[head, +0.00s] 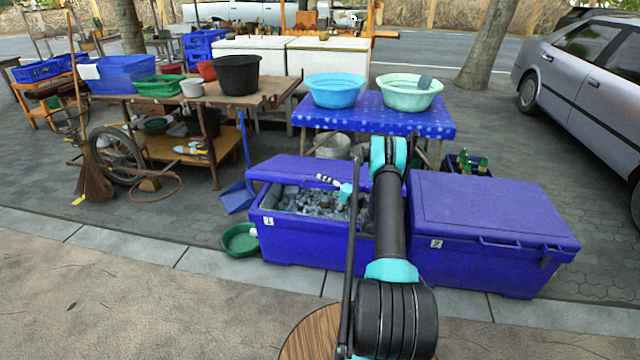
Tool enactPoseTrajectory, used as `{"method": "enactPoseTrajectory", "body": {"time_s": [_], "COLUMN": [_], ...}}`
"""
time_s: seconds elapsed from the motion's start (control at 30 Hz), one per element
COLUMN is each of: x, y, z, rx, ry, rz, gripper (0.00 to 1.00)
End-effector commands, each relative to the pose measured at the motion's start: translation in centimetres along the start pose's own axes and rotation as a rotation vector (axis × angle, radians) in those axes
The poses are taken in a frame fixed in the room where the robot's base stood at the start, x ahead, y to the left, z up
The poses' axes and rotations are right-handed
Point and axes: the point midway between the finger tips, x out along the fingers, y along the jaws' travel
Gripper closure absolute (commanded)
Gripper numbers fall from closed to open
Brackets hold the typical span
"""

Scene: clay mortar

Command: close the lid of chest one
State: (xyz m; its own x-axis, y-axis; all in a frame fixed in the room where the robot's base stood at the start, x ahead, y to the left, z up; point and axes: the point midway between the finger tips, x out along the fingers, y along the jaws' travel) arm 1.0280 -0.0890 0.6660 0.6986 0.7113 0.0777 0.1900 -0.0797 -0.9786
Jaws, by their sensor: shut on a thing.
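Chest one (315,252) is the left blue-purple chest, marked with a white "1" label. Its lid (290,168) is raised at the back, and grey, ice-like contents (305,200) show in the open front. My gripper (322,179) is at the lid's front edge, above the contents, and is shut on the lid. The exact contact is small and hard to see. My arm crosses in front of the chest's right part and hides the right end of the lid and opening.
Chest two (485,255) stands closed close by on the right. A table (380,112) with two basins is behind. A green basin (240,240) and a blue dustpan (238,197) are at the left. The pavement in front is clear.

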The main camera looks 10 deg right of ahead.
Motion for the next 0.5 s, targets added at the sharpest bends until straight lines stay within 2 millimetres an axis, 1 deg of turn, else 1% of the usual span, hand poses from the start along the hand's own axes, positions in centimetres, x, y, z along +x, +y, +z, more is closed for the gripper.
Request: {"method": "enactPoseTrajectory", "body": {"time_s": [0.03, 0.3, 0.4, 0.5], "x": [-1.3, -6.9, -8.4, -9.5], "y": [-0.1, -0.1, -0.1, -0.1], "z": [-0.2, -0.1, -0.1, -0.1], "rx": [0.001, 0.002, 0.002, 0.002], "ry": [0.004, 0.004, 0.003, 0.003], "rz": [-0.002, -0.003, -0.003, -0.003], "gripper": [0.63, 0.63, 0.63, 0.63]}}
